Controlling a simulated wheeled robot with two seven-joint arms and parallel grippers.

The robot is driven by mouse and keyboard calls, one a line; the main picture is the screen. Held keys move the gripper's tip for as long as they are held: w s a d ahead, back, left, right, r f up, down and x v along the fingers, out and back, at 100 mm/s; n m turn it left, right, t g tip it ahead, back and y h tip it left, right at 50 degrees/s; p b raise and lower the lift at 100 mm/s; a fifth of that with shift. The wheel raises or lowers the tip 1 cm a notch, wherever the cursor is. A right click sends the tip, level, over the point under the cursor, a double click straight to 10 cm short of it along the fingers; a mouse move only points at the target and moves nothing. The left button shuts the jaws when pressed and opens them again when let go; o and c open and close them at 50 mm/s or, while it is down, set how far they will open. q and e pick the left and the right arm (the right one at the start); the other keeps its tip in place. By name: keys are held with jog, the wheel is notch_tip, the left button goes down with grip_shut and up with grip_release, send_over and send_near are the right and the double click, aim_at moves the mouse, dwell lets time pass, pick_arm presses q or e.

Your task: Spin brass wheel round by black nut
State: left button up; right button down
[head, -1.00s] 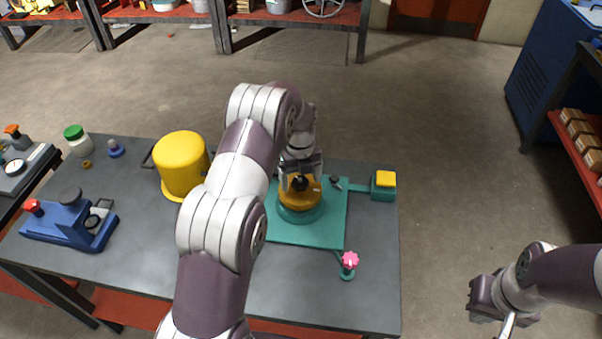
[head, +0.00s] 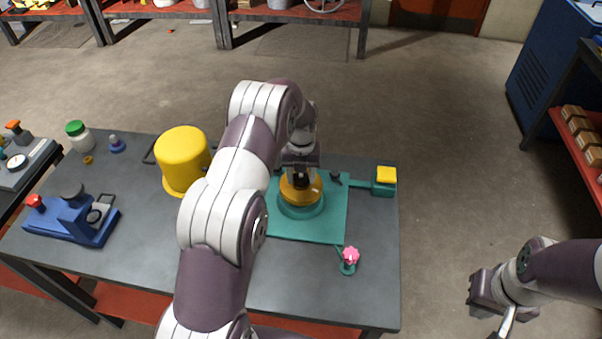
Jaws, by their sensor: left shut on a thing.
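The brass wheel (head: 312,193) lies flat on a round teal base in the middle of a teal plate (head: 318,230) on the table. My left gripper (head: 301,179) points down over the wheel and is shut on the black nut at its middle. The nut is mostly hidden between the fingers. My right gripper (head: 490,296) hangs off the table's right side, away from the wheel; its fingers do not show clearly.
A yellow cylinder (head: 183,160) stands left of my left arm. A yellow-topped block (head: 386,180), a small black knob (head: 335,177) and a pink knob (head: 350,256) sit around the plate. A blue fixture (head: 70,222) is at the left. The table's front right is clear.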

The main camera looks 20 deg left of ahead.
pick_arm(q)
jog(key=o, duration=1.1)
